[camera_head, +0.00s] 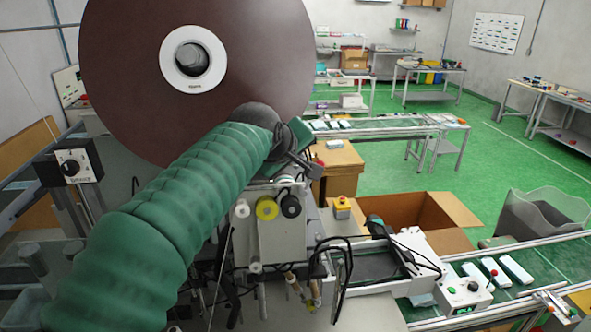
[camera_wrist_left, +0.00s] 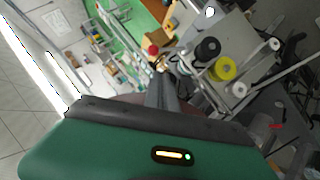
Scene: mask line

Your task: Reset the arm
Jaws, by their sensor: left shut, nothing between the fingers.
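My left arm, in a ribbed green sleeve, reaches from the lower left to the middle of the head view. My left gripper (camera_head: 308,166) is at its end, in front of the big dark reel's lower right edge and above the machine's rollers. Its fingers are mostly hidden by the wrist in the head view. In the wrist view the left gripper (camera_wrist_left: 161,72) is shut and empty, with its narrow fingers together. My right gripper is not in view.
A large brown reel (camera_head: 120,70) stands close behind the arm. Below are a yellow roller (camera_head: 267,208) and black rods. An open cardboard box (camera_head: 440,212), a conveyor with white packs (camera_head: 515,269) and a control box (camera_head: 463,294) are to the right. Green floor (camera_head: 390,165) lies beyond.

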